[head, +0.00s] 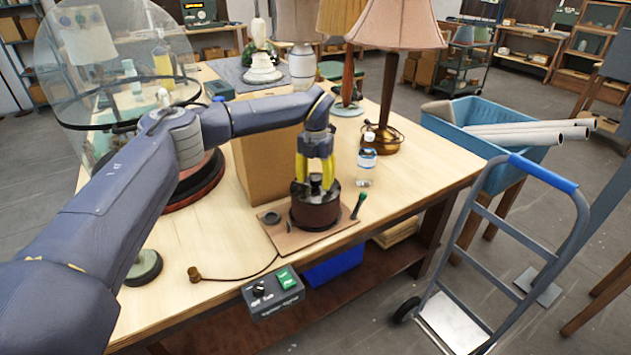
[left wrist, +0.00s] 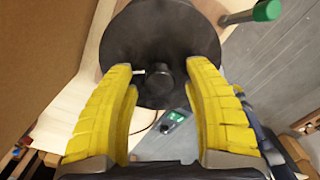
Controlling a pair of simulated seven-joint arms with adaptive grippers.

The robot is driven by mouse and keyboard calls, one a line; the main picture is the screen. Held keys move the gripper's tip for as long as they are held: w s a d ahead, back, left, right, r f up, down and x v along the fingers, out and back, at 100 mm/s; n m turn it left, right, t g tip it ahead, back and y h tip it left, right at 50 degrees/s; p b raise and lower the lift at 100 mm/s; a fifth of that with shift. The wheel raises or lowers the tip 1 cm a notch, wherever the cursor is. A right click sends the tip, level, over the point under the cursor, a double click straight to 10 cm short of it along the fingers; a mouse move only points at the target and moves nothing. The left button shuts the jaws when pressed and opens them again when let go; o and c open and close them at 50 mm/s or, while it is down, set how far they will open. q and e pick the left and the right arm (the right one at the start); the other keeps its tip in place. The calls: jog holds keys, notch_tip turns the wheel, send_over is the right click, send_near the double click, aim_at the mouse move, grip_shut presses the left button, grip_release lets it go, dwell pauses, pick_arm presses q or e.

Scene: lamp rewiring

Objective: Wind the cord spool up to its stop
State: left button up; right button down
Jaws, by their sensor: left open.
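The cord spool (head: 315,207) is a dark reddish-brown drum with a black top and a central knob, on a thin brown board (head: 290,238) near the table's front edge. In the left wrist view its round black top (left wrist: 150,40) and knob (left wrist: 160,82) show from above. My left gripper (head: 315,180), with yellow ribbed fingers, points down just over the spool's top. In the left wrist view its fingers (left wrist: 165,105) stand apart, one on each side of the knob, with gaps; contact cannot be told. My right gripper is not in view.
A cardboard box (head: 262,165) stands behind the spool. A water bottle (head: 366,165) and a green-handled tool (head: 359,203) are to its right. A control box (head: 272,295) with a green switch hangs at the front edge. Lamps (head: 395,30) stand behind; a glass dome is left.

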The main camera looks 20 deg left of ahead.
pick_arm(q)
jog(key=shift+f, duration=0.35)
grip_shut()
dwell(0.3)
